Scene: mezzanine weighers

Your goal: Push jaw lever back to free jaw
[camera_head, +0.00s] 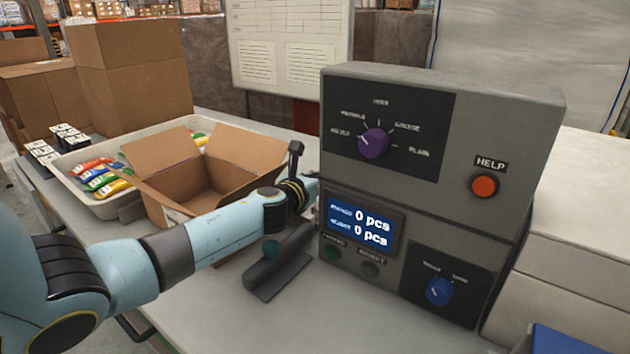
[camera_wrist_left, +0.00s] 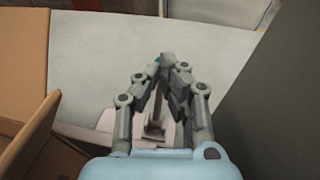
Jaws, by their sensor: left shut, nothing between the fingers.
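My left gripper (camera_head: 312,184) reaches past the open carton to the left side of the grey weigher console; its fingers are mostly hidden by my wrist. In the left wrist view the gripper (camera_wrist_left: 166,62) is shut and empty, fingertips together. A dark upright lever with a blocky head (camera_head: 296,148) rises just behind my wrist; its lower part is hidden. A dark post on a pale base (camera_wrist_left: 153,125) shows beyond and between the fingers; I cannot tell whether it is the same lever or whether the fingers touch it. My right gripper is not seen.
The grey console (camera_head: 545,110), with knobs, display and a red HELP button (camera_head: 484,186), stands close on the right. The open carton (camera_head: 165,195) is close on the left, beside a tray (camera_head: 75,155) of colourful packets. A dark cylindrical fixture (camera_head: 285,262) lies below my forearm.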

